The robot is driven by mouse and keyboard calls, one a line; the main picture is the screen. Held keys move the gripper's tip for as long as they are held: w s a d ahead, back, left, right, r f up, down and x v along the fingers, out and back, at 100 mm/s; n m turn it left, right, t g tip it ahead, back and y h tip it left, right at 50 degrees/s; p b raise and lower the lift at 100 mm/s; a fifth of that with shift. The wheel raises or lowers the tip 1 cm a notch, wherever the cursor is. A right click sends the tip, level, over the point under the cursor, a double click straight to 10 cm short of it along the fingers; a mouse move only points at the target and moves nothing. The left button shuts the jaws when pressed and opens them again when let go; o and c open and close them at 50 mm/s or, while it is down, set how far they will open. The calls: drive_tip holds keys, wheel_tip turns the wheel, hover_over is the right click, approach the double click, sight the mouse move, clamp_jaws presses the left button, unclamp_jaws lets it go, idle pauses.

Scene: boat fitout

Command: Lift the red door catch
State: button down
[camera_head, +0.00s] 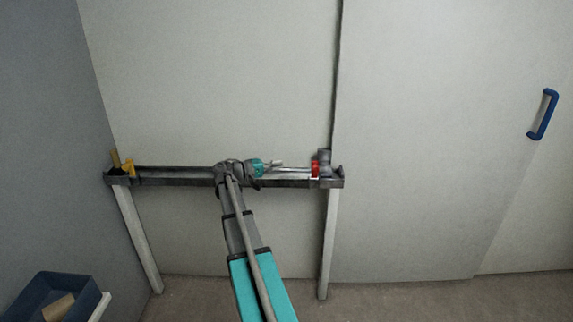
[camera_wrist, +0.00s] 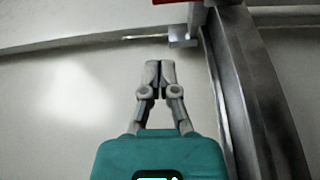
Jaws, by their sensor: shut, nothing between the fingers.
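The red door catch (camera_head: 315,168) sits near the right end of a dark rail shelf against the wall. In the wrist view a red part (camera_wrist: 180,2) shows at the top edge, mostly cut off, and looks like the same catch. My gripper (camera_head: 281,163) is just above the rail, to the left of the catch and apart from it. In the wrist view my gripper (camera_wrist: 160,64) has its fingers together with nothing between them. A small pale block (camera_wrist: 183,38) lies ahead of the fingertips.
The dark rail (camera_head: 190,180) runs across two pale legs. Yellow pieces (camera_head: 127,167) stand at its left end. A grey block (camera_head: 324,156) stands beside the catch. A door with a blue handle (camera_head: 543,114) is at right. A blue bin (camera_head: 50,298) stands at lower left.

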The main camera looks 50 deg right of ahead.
drive_tip(key=shift+w+a, duration=0.4)
drive_tip(key=shift+a, duration=0.15)
drive_tip(key=shift+f, duration=0.1)
drive_tip(key=w+a+f+n+t+y, duration=0.15)
drive_tip(key=a+f+t+y, duration=0.4)
drive_tip(key=a, duration=0.85)
drive_tip(key=w+a+f+n+t+y, duration=0.1)
drive_tip(key=a+f+n+t+y, duration=0.15)
drive_tip(key=a+f, duration=0.95)
drive_tip(key=s+a+n+t+y, duration=0.1)
drive_tip(key=s+a+n+y, duration=0.2)
drive_tip(key=a, duration=1.2)
drive_tip(key=s+a+n+t+y, duration=0.1)
drive_tip(key=s+a+y, duration=0.25)
drive_tip(key=a, duration=1.15)
wheel_tip(320, 180, up, 24)
drive_tip(key=p, duration=2.5)
drive_tip(key=shift+w+d+r+p, duration=0.2)
drive_tip(key=shift+w+d+p, duration=0.15)
drive_tip(key=shift+w+p, duration=0.05)
drive_tip(key=shift+y, duration=0.25)
